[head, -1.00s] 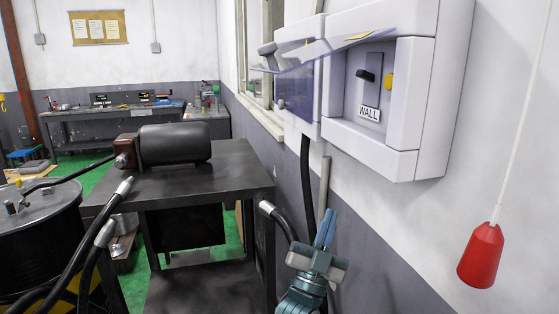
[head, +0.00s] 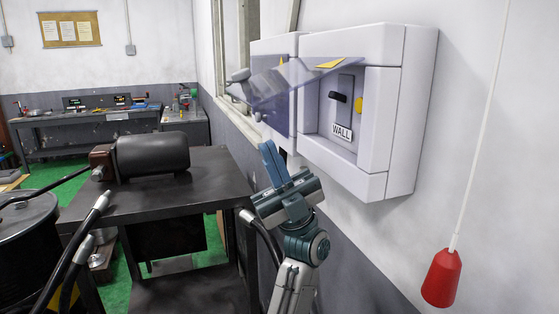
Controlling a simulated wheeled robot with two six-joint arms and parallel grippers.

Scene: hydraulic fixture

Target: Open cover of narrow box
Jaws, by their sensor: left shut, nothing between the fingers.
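Two white boxes are on the wall. The narrow box (head: 273,47) is the left one, partly hidden behind a raised clear cover. Its own tinted cover (head: 283,118) looks closed against its front. The wider box (head: 398,110) has its clear cover (head: 290,86) swung up and jutting out to the left. Inside are a black switch lever and a "WALL" label (head: 342,131). My left gripper (head: 268,150) is just below the narrow box in the picture, pointing up, with fingers together and empty. I cannot tell its depth to the box. My right gripper is not in view.
A dark metal table (head: 130,199) with a black cylindrical motor (head: 152,153) stands at left. A drum (head: 22,240) and black hoses are beside it. A red pull handle (head: 441,278) hangs on a cord at right. A workbench (head: 92,120) is at the back.

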